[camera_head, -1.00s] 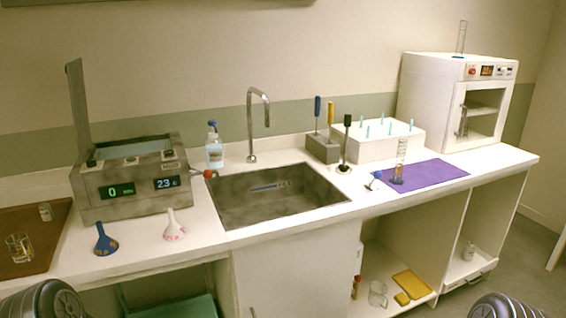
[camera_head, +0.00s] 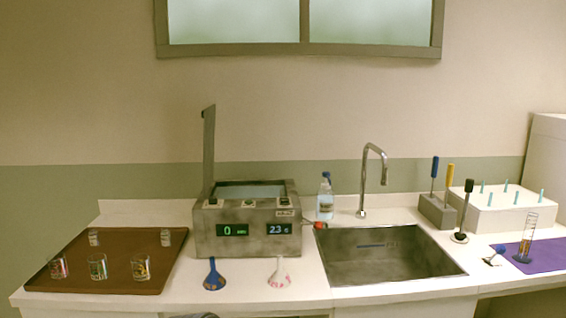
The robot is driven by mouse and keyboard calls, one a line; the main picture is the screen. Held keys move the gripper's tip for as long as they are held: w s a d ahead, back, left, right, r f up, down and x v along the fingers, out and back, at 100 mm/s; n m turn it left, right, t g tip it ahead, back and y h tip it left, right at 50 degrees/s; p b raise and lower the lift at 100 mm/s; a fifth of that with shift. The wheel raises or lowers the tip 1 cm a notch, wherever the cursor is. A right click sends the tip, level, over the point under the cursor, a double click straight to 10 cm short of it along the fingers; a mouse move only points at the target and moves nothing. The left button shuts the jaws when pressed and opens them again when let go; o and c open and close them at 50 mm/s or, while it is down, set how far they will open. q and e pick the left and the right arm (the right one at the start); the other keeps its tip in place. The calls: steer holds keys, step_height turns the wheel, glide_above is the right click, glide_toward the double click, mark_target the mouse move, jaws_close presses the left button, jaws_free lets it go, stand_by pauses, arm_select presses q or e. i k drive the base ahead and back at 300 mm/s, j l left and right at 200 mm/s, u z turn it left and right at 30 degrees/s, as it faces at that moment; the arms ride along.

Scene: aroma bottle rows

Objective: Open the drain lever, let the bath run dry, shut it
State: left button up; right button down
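The bath (camera_head: 245,245) is a grey metal box on the counter, left of the sink. Its tall lid (camera_head: 209,150) stands raised at its left side. Pale blue water or lining (camera_head: 250,191) shows in its open top; I cannot tell the level. Its front displays (camera_head: 233,230) read 0 and about 23. The drain lever (camera_head: 319,225) sticks out from the bath's right side and has a red knob near the sink's left edge. I cannot tell its position for sure. Neither of my grippers shows in the view.
A brown tray (camera_head: 75,286) with several small glasses lies at left. The sink (camera_head: 390,271), faucet (camera_head: 363,190), blue-capped bottle (camera_head: 325,200), tool block (camera_head: 437,212) and purple mat (camera_head: 549,257) are to the right.

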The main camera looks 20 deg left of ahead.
mark_target(317, 225)
steer(key=j+u, duration=0.1)
steer(key=j, duration=1.2)
steer(key=i+j+u, duration=0.15)
steer(key=j, duration=0.5)
steer(key=j+u, duration=0.1)
steer(key=j, duration=0.55)
steer(key=l+u, duration=0.1)
steer(key=l, duration=0.5)
steer(key=l+u, duration=0.15)
steer(key=l, duration=0.4)
steer(key=l+u, duration=0.1)
steer(key=l, duration=0.5)
steer(key=l+u, duration=0.15)
steer(key=l, duration=0.45)
steer(key=k+l+u, duration=0.1)
steer(key=l, duration=0.45)
steer(key=k+l+u, duration=0.15)
steer(key=l, duration=0.45)
steer(key=l+u, duration=0.1)
steer(key=l, duration=0.45)
steer(key=k+l+u, duration=0.15)
steer(key=l, duration=0.4)
steer(key=k, duration=0.05)
